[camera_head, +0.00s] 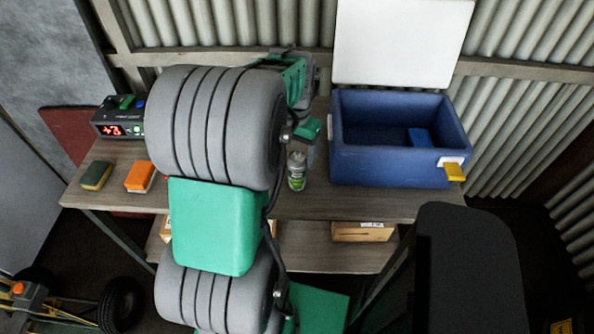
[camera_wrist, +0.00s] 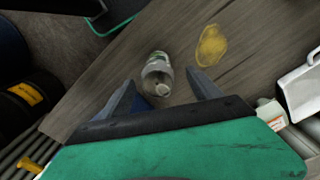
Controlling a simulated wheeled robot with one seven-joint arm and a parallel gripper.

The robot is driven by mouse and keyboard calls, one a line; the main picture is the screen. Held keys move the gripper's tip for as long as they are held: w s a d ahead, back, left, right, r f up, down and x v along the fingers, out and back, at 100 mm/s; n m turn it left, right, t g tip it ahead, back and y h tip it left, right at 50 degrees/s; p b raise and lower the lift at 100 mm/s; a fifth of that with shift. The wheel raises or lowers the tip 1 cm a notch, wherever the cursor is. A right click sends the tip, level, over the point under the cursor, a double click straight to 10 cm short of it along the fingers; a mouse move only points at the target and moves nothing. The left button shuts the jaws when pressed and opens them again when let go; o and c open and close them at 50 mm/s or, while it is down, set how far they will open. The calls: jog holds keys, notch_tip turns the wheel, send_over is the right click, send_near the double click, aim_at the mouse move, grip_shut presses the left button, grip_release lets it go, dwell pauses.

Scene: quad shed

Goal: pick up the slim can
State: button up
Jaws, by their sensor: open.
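The slim can (camera_head: 297,172), grey-topped with a green band, stands upright on the wooden bench just right of my arm. In the wrist view the can (camera_wrist: 157,75) shows top-end toward me, between and slightly beyond the fingertips. My gripper (camera_wrist: 162,88) is open, with one dark finger on each side of the can and nothing held. I cannot tell whether either finger touches it. In the head view my gripper's green part (camera_head: 309,131) shows just above the can; its fingertips are not clear there.
A blue bin (camera_head: 385,172) with a yellow latch stands right of the can. An orange sponge (camera_head: 139,177), a dark yellow-green sponge (camera_head: 96,175) and a device with a red display (camera_head: 118,122) are at the left. A flat yellow patch (camera_wrist: 211,45) lies near the can.

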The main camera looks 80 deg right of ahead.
aim_at(297, 171)
jog(key=f, duration=0.3)
jog(key=f+p, duration=0.1)
jog(key=f, duration=0.3)
jog(key=shift+s+f, duration=0.2)
jog(key=shift+f, duration=0.1)
jog(key=shift+c, duration=0.3)
jog(key=shift+r, duration=0.1)
grip_shut()
